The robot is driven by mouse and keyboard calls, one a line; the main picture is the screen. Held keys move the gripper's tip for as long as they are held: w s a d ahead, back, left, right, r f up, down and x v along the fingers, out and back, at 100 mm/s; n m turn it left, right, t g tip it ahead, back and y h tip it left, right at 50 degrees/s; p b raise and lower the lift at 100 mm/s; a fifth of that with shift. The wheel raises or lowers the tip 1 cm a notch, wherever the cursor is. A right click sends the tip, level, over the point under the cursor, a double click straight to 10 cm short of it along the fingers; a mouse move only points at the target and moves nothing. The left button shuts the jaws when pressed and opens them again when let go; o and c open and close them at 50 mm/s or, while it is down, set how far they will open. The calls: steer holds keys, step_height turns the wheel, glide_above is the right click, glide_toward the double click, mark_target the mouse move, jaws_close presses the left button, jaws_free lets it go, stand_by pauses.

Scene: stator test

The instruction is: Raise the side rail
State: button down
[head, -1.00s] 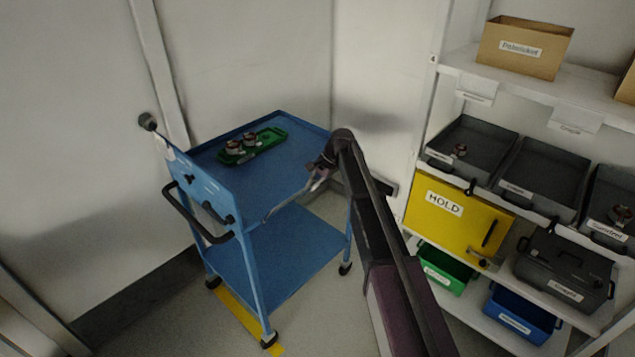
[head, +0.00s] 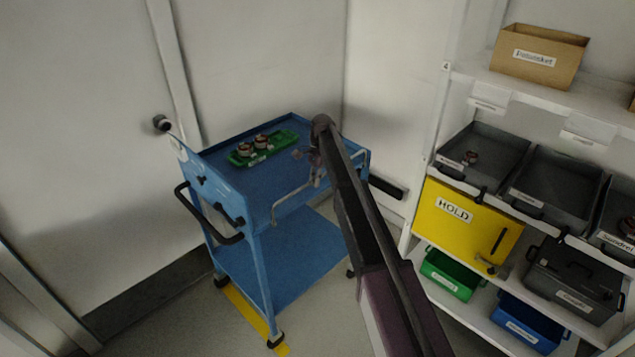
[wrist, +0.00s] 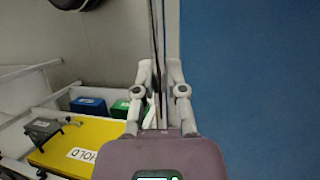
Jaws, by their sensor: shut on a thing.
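The side rail (head: 292,193) is a thin grey metal bar along the near right side of the blue cart (head: 235,192). Its bent left end comes down near the cart's front corner, and its far end shows past my arm. My gripper (head: 316,179) is at the middle of the rail, shut on it, with my arm hiding part of the bar. In the wrist view the rail (wrist: 157,35) runs straight up the picture between the two fingers (wrist: 160,75), beside the blue cart surface (wrist: 250,80).
A green tray (head: 283,146) with round copper-coloured parts lies on the cart top. A shelf with grey bins (head: 545,172), a yellow HOLD box (head: 470,228) and other bins stands at the right. Walls close off the left and back.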

steer(key=c, duration=0.7)
jaws_free()
